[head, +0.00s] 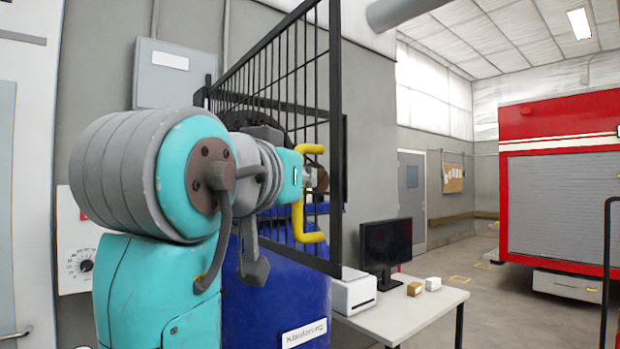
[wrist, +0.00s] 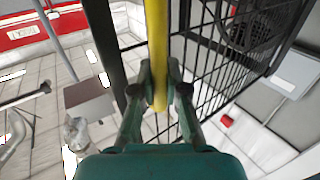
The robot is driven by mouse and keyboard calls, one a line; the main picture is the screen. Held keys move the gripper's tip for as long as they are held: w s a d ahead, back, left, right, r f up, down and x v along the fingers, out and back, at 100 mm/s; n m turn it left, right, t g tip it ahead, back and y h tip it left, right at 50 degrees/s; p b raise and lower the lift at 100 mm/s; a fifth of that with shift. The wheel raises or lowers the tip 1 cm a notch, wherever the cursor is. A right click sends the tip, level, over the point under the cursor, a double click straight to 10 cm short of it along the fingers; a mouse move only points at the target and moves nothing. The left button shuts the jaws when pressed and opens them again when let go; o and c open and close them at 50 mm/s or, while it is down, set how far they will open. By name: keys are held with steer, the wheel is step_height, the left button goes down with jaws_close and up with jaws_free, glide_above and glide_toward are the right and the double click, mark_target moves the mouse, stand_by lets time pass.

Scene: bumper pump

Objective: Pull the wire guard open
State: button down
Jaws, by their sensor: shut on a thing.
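The wire guard (head: 336,140) is a black frame with thin upright bars. It stands out at an angle from the grey wall, its near edge towards me, above and in front of a blue machine body (head: 270,300). A yellow bar handle (head: 308,238) is fixed near the guard's near edge. My gripper (head: 318,179) is at the handle's upright part, partly hidden by my arm in the head view. In the wrist view my gripper (wrist: 159,92) is shut around the yellow handle (wrist: 157,35), with the guard's bars (wrist: 200,85) just behind it.
A white table (head: 425,312) with a monitor (head: 387,243), a printer (head: 353,292) and small boxes stands right of the guard. A grey wall box (head: 170,75) hangs behind my arm. A red truck (head: 560,170) is at the far right. Open floor lies between.

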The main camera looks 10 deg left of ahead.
stand_by(0.3)
steer(key=c, duration=1.2)
jaws_free()
steer(key=shift+d, duration=0.1)
steer(key=shift+s, duration=0.15)
steer(key=shift+s, duration=0.25)
steer(key=s, duration=0.3)
steer(key=s+a, duration=0.1)
steer(key=s, duration=0.3)
steer(key=s+a, duration=0.1)
steer(key=s, duration=0.3)
steer(key=shift+s+a, duration=0.1)
